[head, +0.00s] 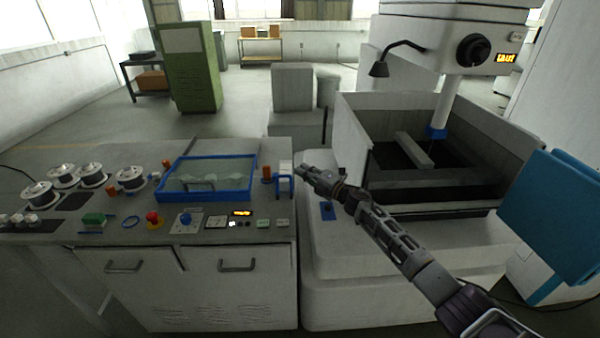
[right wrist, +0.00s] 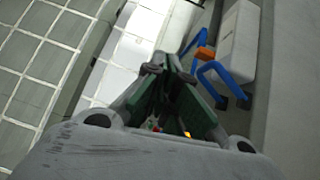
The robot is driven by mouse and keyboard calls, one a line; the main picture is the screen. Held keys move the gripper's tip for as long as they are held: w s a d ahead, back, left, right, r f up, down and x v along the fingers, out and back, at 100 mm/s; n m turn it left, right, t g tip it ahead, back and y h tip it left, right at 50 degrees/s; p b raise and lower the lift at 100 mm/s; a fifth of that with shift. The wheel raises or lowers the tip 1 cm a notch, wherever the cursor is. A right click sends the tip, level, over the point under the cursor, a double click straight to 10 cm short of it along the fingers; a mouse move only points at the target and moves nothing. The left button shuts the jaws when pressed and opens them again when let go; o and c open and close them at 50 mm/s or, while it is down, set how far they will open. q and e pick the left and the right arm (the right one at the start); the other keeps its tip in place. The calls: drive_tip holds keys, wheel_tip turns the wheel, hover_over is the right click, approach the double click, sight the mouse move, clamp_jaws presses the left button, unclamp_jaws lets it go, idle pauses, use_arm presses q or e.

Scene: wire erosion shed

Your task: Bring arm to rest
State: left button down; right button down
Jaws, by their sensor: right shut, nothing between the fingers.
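My right arm reaches in from the lower right in the head view, and my right gripper (head: 305,171) is at its far end, near the right edge of the control bench (head: 140,225). In the right wrist view its fingers (right wrist: 160,70) are together with nothing between them. The gripper is just right of a small blue bracket (head: 285,184) on the bench; whether it touches it cannot be told. Blue handles also show in the right wrist view (right wrist: 213,78), right of the fingers. My left gripper is in neither view.
The erosion machine's tank (head: 455,212) is right of the gripper, below the machine head (head: 445,55). A blue-framed tray (head: 207,195), wire spools (head: 130,178) and a red button (head: 152,217) are on the bench. A teal panel (head: 550,210) stands at the right. Open floor lies behind the bench.

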drive_tip(key=shift+s+d+r, duration=0.1)
drive_tip(key=shift+d, duration=0.1)
idle(0.4)
